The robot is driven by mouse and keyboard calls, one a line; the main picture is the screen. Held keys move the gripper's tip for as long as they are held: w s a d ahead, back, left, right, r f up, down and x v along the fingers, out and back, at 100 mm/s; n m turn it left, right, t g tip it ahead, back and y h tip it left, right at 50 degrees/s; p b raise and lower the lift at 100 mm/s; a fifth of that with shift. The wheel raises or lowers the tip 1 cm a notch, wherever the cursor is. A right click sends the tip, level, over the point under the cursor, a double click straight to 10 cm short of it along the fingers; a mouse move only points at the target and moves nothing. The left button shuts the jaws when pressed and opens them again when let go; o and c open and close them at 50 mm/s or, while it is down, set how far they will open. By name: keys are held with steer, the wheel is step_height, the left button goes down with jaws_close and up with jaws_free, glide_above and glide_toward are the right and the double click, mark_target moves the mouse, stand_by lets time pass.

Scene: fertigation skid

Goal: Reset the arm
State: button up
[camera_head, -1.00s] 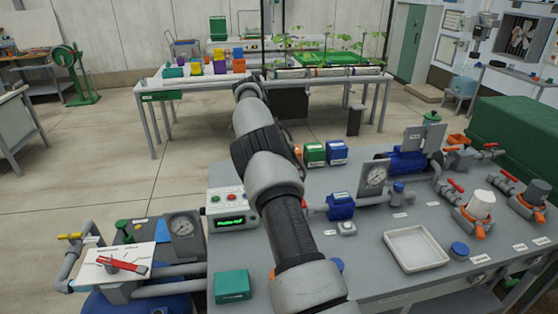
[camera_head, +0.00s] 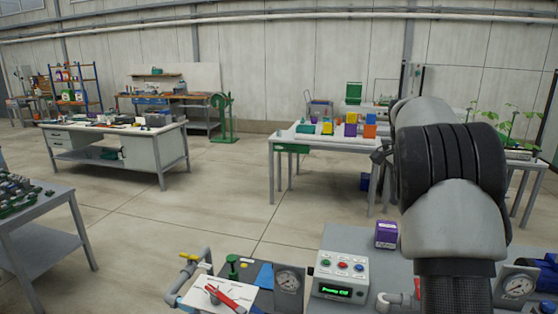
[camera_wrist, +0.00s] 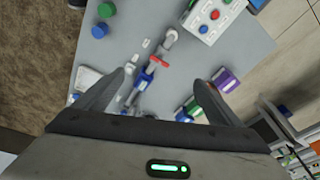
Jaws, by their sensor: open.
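My gripper (camera_wrist: 163,80) shows in the wrist view with its two dark fingers spread apart and nothing between their tips. It points down over the grey skid bench (camera_wrist: 115,40), above a blue fitting with a red handle (camera_wrist: 158,62); the fingers look clear of it. In the head view my arm rises large at the right, bent at a thick black-banded joint, and hides part of the bench behind it. I cannot make out the gripper's fingers in the head view.
A control box (camera_head: 342,275) with a lit display, a purple box (camera_head: 386,234), and a gauge (camera_head: 288,281) stand on the bench. A red-handled valve (camera_head: 225,300) is at its left. A table with coloured boxes (camera_head: 300,137) stands behind.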

steer(key=s+a+r+n+t+y, duration=0.1)
steer(key=s+a+r+n, duration=0.3)
steer(key=s+a, duration=0.3)
steer(key=s+a+r+n+t+y, duration=0.15)
steer(key=s+a+r+n, duration=0.3)
steer(key=s, duration=0.45)
steer(key=s+a+f+n+t, duration=0.1)
steer(key=s+a+f+n, duration=0.2)
steer(key=s, duration=0.5)
steer(key=s+a+f+n+t, duration=0.1)
steer(key=s+a+n, duration=0.3)
steer(key=s, duration=0.5)
steer(key=shift+a+f+p, duration=0.3)
steer(key=shift+a+f, duration=0.15)
steer(key=shift+f, duration=0.45)
steer(key=shift+n, duration=0.25)
